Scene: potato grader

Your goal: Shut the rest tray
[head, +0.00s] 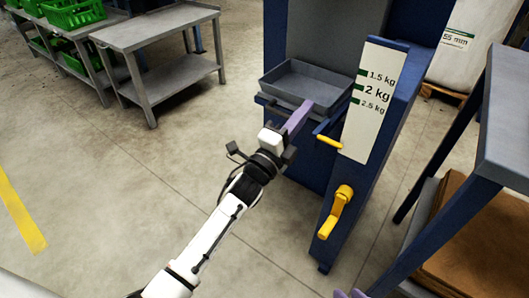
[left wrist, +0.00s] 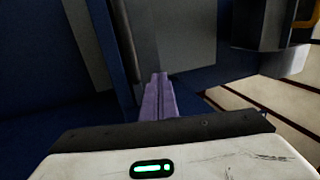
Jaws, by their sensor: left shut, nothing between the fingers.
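The grey rest tray (head: 283,91) sticks out from the front of the blue grader, below its grey panel. It looks empty. My left gripper (head: 306,108) is shut and empty, its purple fingers pointing at the tray's front side. The fingertips are at or very near that side; I cannot tell whether they touch. In the left wrist view the shut fingers (left wrist: 160,90) reach towards grey and blue surfaces. Purple fingertips of my right gripper (head: 349,294) just show at the bottom edge; the rest is out of frame.
The grader's blue post carries a white weight scale (head: 371,105), a yellow pointer (head: 329,141) and a yellow crank handle (head: 338,208). A grey table (head: 512,125) stands at the right. A grey trolley (head: 160,35) and green crates stand at the back left. The floor at left is clear.

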